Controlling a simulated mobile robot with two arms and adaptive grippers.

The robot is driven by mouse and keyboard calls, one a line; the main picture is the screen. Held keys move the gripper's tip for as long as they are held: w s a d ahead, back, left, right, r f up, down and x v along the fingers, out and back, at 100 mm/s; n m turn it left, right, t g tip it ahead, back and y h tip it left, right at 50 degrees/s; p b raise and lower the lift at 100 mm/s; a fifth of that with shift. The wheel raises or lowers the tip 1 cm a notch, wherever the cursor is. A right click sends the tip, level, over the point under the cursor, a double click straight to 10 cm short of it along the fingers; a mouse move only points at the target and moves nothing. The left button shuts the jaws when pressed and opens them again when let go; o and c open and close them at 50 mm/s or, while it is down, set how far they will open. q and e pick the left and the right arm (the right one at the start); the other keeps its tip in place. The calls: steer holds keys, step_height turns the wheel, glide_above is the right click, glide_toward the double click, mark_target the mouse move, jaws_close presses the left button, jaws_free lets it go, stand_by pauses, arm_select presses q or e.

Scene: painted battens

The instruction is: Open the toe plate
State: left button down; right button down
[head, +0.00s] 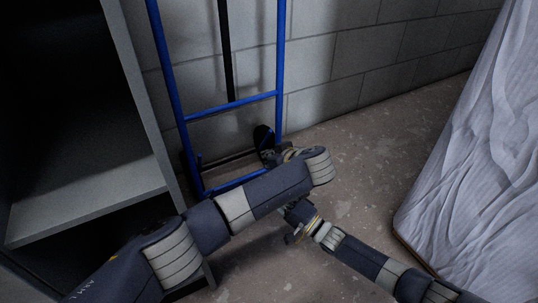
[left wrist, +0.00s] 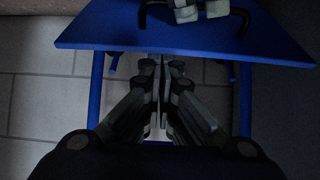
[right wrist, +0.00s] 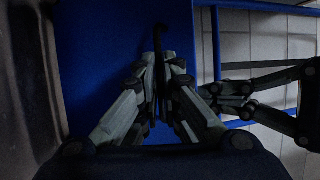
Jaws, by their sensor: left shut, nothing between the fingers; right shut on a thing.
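The toe plate is a flat blue plate, seen across the top of the left wrist view (left wrist: 100,35) and on the left of the right wrist view (right wrist: 90,50). My left forearm hides most of it in the head view. It carries a black bar handle (right wrist: 157,35). My right gripper (right wrist: 160,62) is shut on this handle; it also shows in the head view (head: 292,212). My left gripper (left wrist: 160,65) is shut and empty, pointing at the blue frame beside the plate's edge. The hand truck's blue frame (head: 231,107) stands upright against the wall.
A grey open shelf unit (head: 90,200) stands close on the left. A large object under a white wrinkled cover (head: 470,150) stands on the right. Bare concrete floor (head: 350,140) lies between them, with a block wall (head: 350,60) behind.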

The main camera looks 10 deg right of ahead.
steer(key=shift+a+f+h, duration=0.25)
steer(key=shift+f+h, duration=0.05)
steer(key=shift+f, duration=0.6)
steer(key=c, duration=1.8)
jaws_free()
steer(key=shift+w+a+f, duration=0.1)
steer(key=shift+w+f, duration=0.05)
steer(key=shift+d+r, duration=0.3)
steer(key=shift+r, duration=0.05)
